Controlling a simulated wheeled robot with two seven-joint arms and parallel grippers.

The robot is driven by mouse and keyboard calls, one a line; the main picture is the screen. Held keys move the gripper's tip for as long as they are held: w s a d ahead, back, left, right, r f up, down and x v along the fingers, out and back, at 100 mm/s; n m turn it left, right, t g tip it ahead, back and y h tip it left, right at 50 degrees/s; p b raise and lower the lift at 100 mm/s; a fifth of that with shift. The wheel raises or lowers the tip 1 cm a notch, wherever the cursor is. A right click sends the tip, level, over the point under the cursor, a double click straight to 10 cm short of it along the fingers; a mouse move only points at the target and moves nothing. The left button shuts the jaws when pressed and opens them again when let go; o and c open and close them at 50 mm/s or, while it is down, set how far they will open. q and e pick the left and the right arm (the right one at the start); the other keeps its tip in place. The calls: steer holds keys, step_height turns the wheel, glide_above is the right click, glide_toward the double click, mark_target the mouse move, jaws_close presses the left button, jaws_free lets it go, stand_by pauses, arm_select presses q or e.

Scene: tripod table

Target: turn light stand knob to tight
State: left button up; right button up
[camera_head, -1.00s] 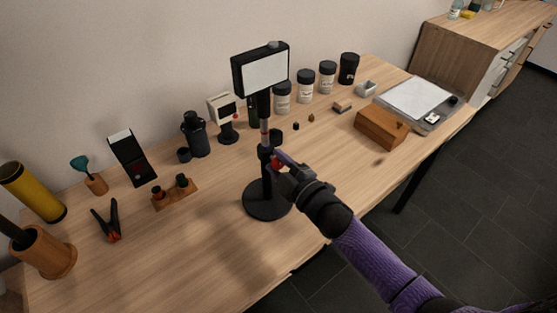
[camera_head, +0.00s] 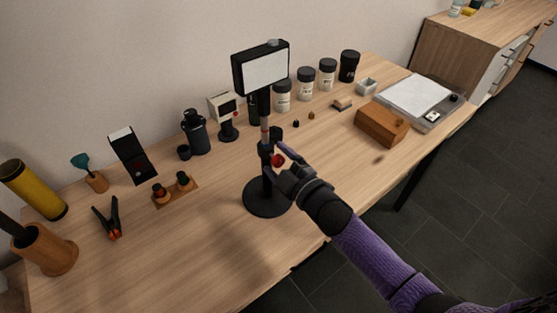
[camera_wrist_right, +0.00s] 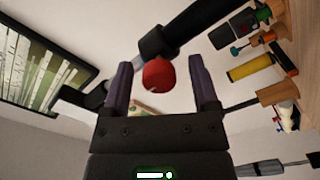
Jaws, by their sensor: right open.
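The light stand (camera_head: 265,196) stands upright on the wooden table, with a round black base and a white light panel (camera_head: 264,70) on top. Its red knob (camera_head: 278,160) sits on the side of the post, and it also shows in the right wrist view (camera_wrist_right: 158,74). My right gripper (camera_head: 281,158) is at the knob. In the right wrist view its two fingers (camera_wrist_right: 160,85) are apart, one on each side of the knob, with a visible gap on both sides. My left gripper does not show.
Behind the stand are several dark-lidded jars (camera_head: 305,84) and a small white device (camera_head: 224,106). A wooden block (camera_head: 382,122) and a grey tray (camera_head: 457,110) lie at right. A clamp (camera_head: 110,217) lies at left. The front table area is mostly clear.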

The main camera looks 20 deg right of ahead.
steer(key=p+v, duration=0.1)
steer(key=v, duration=0.9)
steer(key=shift+p, duration=0.35)
